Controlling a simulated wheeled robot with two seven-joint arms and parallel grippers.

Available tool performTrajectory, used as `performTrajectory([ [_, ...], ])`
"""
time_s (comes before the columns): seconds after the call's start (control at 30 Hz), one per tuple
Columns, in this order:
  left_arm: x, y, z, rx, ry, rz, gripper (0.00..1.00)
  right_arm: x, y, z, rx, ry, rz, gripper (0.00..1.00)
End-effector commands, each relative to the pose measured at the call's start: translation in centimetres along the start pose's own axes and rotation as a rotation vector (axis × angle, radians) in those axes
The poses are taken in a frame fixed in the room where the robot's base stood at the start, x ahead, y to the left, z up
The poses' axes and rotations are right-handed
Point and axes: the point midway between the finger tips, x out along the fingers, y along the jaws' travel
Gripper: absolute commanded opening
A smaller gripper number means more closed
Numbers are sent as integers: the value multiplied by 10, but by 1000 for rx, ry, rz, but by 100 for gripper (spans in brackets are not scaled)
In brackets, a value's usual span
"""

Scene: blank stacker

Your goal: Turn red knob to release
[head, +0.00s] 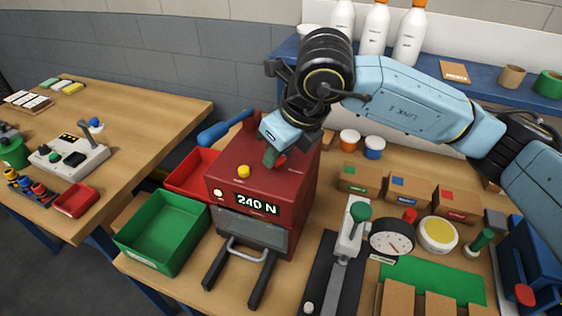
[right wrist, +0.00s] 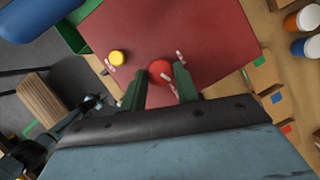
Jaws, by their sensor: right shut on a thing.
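The red machine (head: 226,187) stands on the wooden bench and its display reads 240 N. On its top sit a yellow button (head: 244,172) and the red knob (head: 281,160), which is mostly hidden by my right gripper (head: 271,158) in the head view. In the right wrist view the red knob (right wrist: 160,72) sits between the two green fingers of my right gripper (right wrist: 160,80), with the yellow button (right wrist: 117,57) to its left. The right gripper points down and is shut on the knob. My left gripper does not show in the head view.
A green bin (head: 160,238) and a red tray (head: 188,172) stand left of the machine. A lever press with a dial gauge (head: 392,238) and small cardboard boxes (head: 408,188) are to its right. Bottles (head: 410,38) stand on the blue shelf behind my arm.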

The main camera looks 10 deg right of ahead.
Motion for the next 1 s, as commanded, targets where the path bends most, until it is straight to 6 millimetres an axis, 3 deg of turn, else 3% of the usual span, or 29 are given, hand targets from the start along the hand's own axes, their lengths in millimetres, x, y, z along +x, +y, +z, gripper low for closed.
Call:
performTrajectory([
  [0.1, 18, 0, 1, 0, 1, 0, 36, 3, 1, 0, 91, -4, -40, 8],
  [0.4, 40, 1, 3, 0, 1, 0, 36, 2, 3, 0, 283, -3, -117, 8],
  [1.0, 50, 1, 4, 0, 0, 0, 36, -1, 4, 1, 393, 0, -162, 8],
])
